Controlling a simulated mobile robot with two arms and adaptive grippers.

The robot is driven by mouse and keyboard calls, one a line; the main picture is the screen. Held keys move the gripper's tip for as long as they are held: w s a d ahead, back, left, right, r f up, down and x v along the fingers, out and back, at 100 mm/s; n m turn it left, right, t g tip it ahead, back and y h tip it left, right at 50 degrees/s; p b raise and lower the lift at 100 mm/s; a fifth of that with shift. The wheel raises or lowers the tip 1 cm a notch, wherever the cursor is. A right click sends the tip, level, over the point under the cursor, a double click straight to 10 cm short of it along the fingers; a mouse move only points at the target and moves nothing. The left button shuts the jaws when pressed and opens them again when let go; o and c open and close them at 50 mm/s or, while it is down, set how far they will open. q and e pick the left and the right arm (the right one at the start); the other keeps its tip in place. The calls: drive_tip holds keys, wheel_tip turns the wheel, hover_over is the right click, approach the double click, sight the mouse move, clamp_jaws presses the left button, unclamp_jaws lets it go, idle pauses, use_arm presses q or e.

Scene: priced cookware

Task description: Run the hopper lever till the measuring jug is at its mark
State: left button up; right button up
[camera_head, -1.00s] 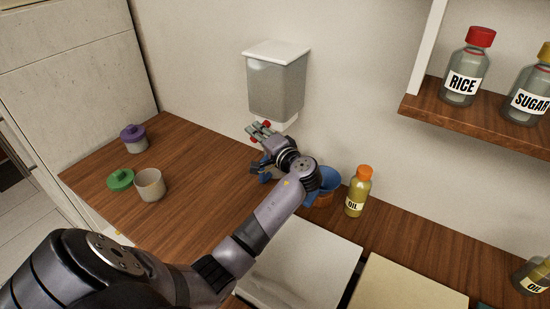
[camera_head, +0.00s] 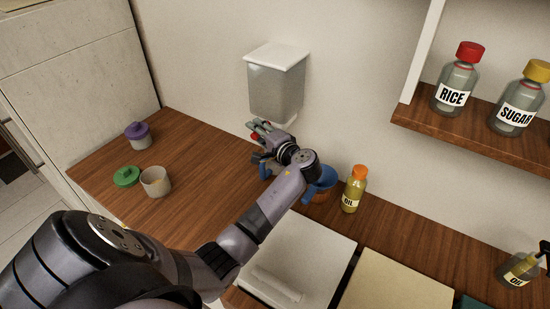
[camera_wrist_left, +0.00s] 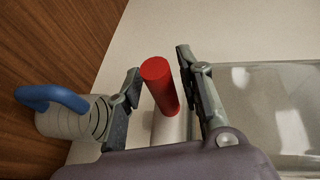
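The hopper (camera_head: 275,90) is a clear box with a white lid on the wall; its clear body also shows in the left wrist view (camera_wrist_left: 275,105). Its red lever knob (camera_wrist_left: 160,85) lies between the two fingers of my left gripper (camera_wrist_left: 163,92). The fingers stand apart, with a gap visible beside the knob. In the head view my left gripper (camera_head: 262,132) is just below the hopper's front. The measuring jug (camera_wrist_left: 70,120), clear with dark rings and a blue handle, stands on the counter below; its fill level is unclear. In the head view my arm mostly hides it.
A purple-lidded jar (camera_head: 138,136), a green lid (camera_head: 126,176) and a pale cup (camera_head: 155,182) are on the left counter. Rice (camera_head: 455,80) and sugar (camera_head: 518,98) jars stand on a shelf.

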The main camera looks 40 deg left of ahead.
use_arm(q)
drive_tip(key=shift+o, duration=1.3)
drive_tip(key=shift+s+d+r, duration=0.1)
drive_tip(key=shift+d+r, duration=0.1)
drive_tip(key=shift+d, duration=0.2)
drive_tip(key=p+v, duration=0.2)
drive_tip(key=v, duration=0.4)
drive_tip(key=shift+s, duration=0.1)
drive_tip(key=v, duration=1.2)
